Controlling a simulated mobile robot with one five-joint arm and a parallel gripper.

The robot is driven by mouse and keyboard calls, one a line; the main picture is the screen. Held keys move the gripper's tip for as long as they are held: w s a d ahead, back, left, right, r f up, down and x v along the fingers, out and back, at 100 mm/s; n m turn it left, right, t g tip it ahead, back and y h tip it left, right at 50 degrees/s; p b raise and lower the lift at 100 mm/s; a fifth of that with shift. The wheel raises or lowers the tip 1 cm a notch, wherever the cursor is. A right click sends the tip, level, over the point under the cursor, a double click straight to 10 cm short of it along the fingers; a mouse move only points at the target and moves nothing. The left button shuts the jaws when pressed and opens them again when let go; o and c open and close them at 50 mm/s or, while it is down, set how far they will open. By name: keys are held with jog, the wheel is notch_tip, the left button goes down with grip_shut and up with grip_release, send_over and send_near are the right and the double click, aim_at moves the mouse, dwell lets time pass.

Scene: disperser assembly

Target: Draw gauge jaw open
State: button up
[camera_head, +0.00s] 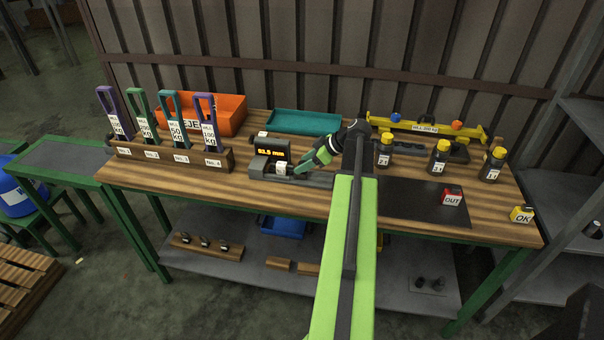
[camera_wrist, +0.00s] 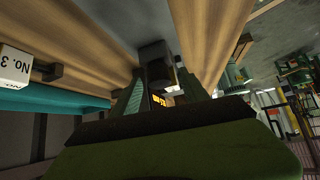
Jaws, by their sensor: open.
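The gauge (camera_head: 272,148) is a dark block on the wooden bench, with an orange display that seems to read 63.5 mm. A light-coloured jaw piece (camera_head: 281,168) sits at its front right, beside a grey bed that runs right. My gripper (camera_head: 299,169) is open and tilted down at the right of this piece. Whether the fingers straddle it or touch it is unclear. In the wrist view, part of the orange display (camera_wrist: 160,99) shows just past my gripper, and a dark block (camera_wrist: 156,66) lies beyond it. My arm hides part of the bed.
A wooden rack (camera_head: 172,155) with several tagged tools stands left, before an orange bin (camera_head: 230,112). A teal tray (camera_head: 303,122) lies behind the gauge. Several dark bottles (camera_head: 384,150) stand right, near a dark mat (camera_head: 420,202) with a red OUT block (camera_head: 452,196).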

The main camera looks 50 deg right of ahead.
jog(key=shift+w+a+f, duration=0.15)
jog(key=shift+w+f, duration=0.2)
jog(key=shift+c, duration=0.4)
grip_shut()
dwell(0.9)
